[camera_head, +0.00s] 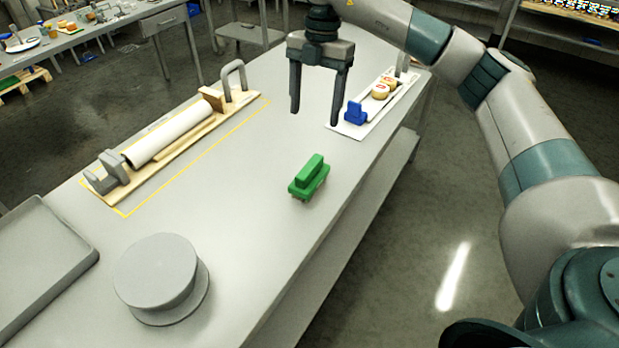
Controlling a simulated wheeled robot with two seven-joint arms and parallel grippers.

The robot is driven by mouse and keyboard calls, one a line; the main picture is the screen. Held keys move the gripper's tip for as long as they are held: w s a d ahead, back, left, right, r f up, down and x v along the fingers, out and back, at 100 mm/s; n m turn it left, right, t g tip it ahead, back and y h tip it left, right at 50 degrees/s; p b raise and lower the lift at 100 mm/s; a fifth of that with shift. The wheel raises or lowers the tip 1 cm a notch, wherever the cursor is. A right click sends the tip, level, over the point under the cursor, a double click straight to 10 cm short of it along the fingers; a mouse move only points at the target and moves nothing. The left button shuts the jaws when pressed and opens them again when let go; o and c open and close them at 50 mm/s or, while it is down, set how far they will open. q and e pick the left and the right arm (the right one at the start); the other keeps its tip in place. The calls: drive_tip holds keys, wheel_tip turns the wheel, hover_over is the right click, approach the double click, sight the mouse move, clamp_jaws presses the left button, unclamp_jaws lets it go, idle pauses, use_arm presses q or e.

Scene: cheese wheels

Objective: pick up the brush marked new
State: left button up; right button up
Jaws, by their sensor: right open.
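A green brush (309,176) lies on the grey table in the middle of the picture, near the table's right edge. A smaller blue object (355,113), perhaps also a brush, sits on the near end of a white strip (345,130). I cannot read a "new" mark on either. My right gripper (315,108) is open and empty, fingers pointing down, above the table. It is farther back than the green brush and just left of the blue object in the picture. My left gripper is out of view.
A wooden board (140,178) with a white roll (168,136) lies at left inside a yellow outline. A grey round block (155,270) and a grey tray (40,262) are nearer. The table between is clear.

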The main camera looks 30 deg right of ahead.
drive_tip(key=p, duration=0.2)
approach(310, 165)
drive_tip(key=f, duration=0.1)
drive_tip(key=f+p, duration=0.1)
drive_tip(key=f, duration=0.1)
drive_tip(key=f+p, duration=0.1)
drive_tip(key=f, duration=0.1)
drive_tip(key=shift+a+f, duration=0.15)
drive_tip(key=shift+a, duration=0.15)
drive_tip(key=shift+a+f, duration=0.1)
drive_tip(key=shift+f, duration=0.6)
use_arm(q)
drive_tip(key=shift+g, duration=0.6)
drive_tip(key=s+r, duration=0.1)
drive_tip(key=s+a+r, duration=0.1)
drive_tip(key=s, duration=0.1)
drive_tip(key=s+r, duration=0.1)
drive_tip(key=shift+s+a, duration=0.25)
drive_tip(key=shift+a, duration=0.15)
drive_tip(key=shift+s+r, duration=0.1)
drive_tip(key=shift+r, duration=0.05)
